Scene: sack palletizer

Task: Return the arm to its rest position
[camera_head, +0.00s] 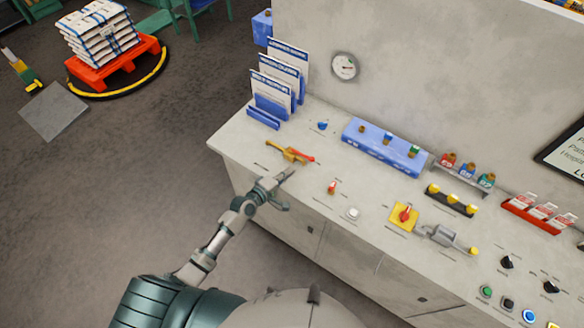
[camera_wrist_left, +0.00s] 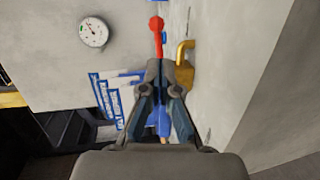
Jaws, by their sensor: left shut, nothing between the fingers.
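My left arm reaches in from the lower left of the head view. My left gripper (camera_head: 287,178) is shut and empty, over the front left part of the grey counter. In the left wrist view the gripper (camera_wrist_left: 168,68) has its fingertips together. A brass fitting with a red handle (camera_head: 290,153) lies just beyond the fingertips. The fitting's brass part (camera_wrist_left: 186,66) also shows beside the fingertips in the left wrist view. Whether the fingers touch it I cannot tell; they look apart in the head view. My right gripper is not in view.
The counter (camera_head: 240,142) carries document holders (camera_head: 275,85), a blue block (camera_head: 385,147), a red switch (camera_head: 332,188), a yellow-based red knob (camera_head: 404,215) and several buttons. A gauge (camera_head: 345,66) is on the wall behind. Open floor (camera_head: 110,200) lies left, with sacks on a red pallet (camera_head: 115,62).

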